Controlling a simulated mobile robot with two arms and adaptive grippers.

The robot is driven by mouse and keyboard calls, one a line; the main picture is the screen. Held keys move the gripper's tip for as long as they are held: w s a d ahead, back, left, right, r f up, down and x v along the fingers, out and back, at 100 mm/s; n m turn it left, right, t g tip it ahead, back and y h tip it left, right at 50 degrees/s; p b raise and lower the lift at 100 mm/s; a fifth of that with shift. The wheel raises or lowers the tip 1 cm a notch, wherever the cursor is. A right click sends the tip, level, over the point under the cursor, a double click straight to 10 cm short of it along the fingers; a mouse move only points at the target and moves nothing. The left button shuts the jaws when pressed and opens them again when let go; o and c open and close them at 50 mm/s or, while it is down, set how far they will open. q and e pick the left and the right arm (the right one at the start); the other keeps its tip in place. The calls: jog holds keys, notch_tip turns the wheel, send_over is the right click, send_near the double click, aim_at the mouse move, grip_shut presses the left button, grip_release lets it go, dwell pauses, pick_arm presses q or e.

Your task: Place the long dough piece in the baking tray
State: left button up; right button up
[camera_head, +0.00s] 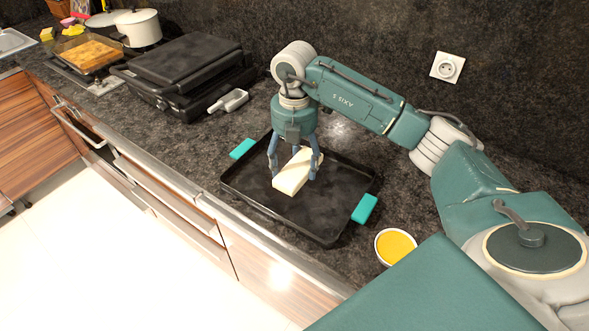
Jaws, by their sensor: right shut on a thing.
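The long dough piece (291,178) is a pale cream block. It is over the middle of the baking tray (333,232), a black rectangular tray with teal handles on the dark counter. My right gripper (294,175) points down from above the tray, its fingers on either side of the dough, shut on it. I cannot tell whether the dough touches the tray floor. My left gripper is not in view.
A bowl of yellow liquid (395,246) stands right of the tray, close to my right arm. A black grill (188,62) and a white-handled brush or tool (229,101) lie at the back left. A white pot (139,27) and a dish of golden food (88,54) are farther left. The counter's front edge (190,205) runs before the tray.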

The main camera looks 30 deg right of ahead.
aim_at(294, 164)
notch_tip(294, 164, down, 3)
jog(key=shift+f, duration=0.1)
jog(key=shift+f, duration=0.15)
jog(key=o, duration=1.4)
